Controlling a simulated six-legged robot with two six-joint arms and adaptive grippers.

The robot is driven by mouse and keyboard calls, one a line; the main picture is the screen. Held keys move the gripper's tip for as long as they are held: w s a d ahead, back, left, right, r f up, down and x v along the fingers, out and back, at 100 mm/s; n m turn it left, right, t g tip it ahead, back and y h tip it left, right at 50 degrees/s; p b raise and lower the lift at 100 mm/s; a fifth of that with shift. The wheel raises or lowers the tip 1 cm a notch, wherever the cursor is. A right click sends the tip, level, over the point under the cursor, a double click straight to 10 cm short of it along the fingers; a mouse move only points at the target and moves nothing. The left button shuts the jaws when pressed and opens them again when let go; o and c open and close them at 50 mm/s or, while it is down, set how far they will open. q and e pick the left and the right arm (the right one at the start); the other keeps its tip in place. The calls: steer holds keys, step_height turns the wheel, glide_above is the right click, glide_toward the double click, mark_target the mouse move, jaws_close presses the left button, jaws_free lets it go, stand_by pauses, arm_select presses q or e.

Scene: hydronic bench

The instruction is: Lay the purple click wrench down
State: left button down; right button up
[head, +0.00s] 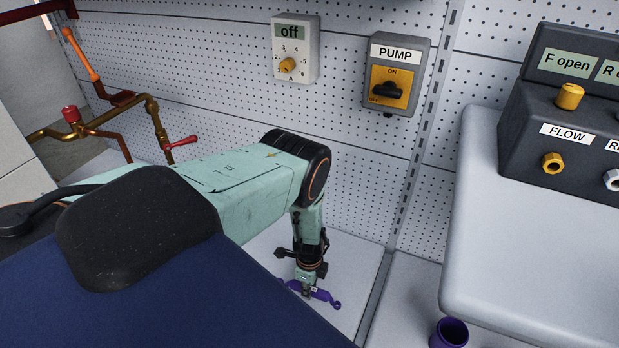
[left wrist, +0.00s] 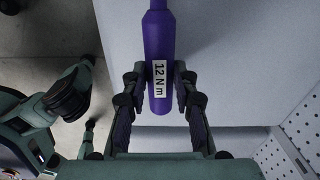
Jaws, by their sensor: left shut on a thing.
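The purple click wrench (head: 321,294) shows low in the middle of the head view, over a light grey surface. In the left wrist view the purple wrench handle (left wrist: 157,35) carries a white label reading "12 N m". My left gripper (head: 308,288) points down and is shut on the wrench; its fingers (left wrist: 158,78) sit on both sides of the handle. Whether the wrench touches the surface below cannot be told. My right gripper is not in view.
A light grey surface (head: 355,270) lies below the wrench beside the pegboard wall (head: 370,190). A purple cup-like holder (head: 452,333) stands at the lower right. A grey bench (head: 490,250) with a dark control box (head: 560,150) is at right. Pipes with red valve handles (head: 180,143) are at left.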

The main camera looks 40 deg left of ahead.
arm_select(q)
steer(key=shift+f, duration=0.2)
steer(key=c, duration=1)
jaws_free()
steer(key=o, duration=0.3)
steer(key=shift+o, duration=0.2)
steer(key=shift+r+p, duration=1.4)
steer(key=shift+r, duration=0.2)
step_height(320, 180, up, 6)
steer(key=p, duration=0.5)
steer(key=shift+p, duration=0.3)
steer(key=shift+f, duration=0.1)
